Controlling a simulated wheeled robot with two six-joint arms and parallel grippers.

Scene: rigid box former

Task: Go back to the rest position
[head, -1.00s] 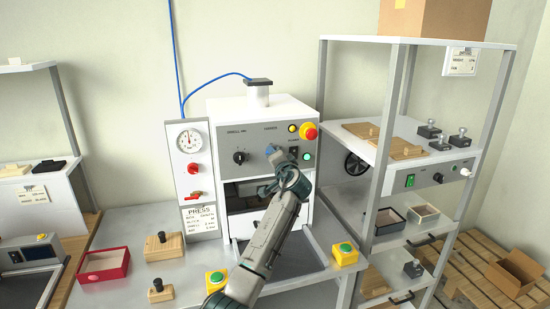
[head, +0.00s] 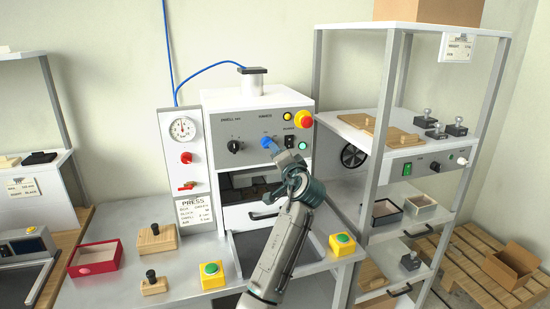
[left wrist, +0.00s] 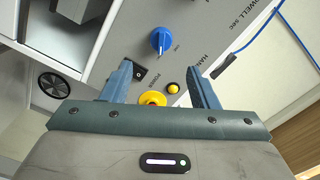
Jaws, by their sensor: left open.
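My left gripper (head: 275,172) is in front of the press (head: 259,104), just below its control panel. Its two fingers (left wrist: 158,66) are apart and nothing shows between them but the panel behind. In the left wrist view the blue knob (left wrist: 161,40) lies beyond the fingertips, with the black power switch (left wrist: 139,72) near one finger. My forearm hides part of the press opening and the tray below. My right gripper is in no view.
A red box (head: 96,259), two wooden blocks with black knobs (head: 156,238) and a yellow button box (head: 213,275) stand on the bench. A second button box (head: 342,244) is right of my forearm. A shelf rack (head: 388,150) stands close on the right.

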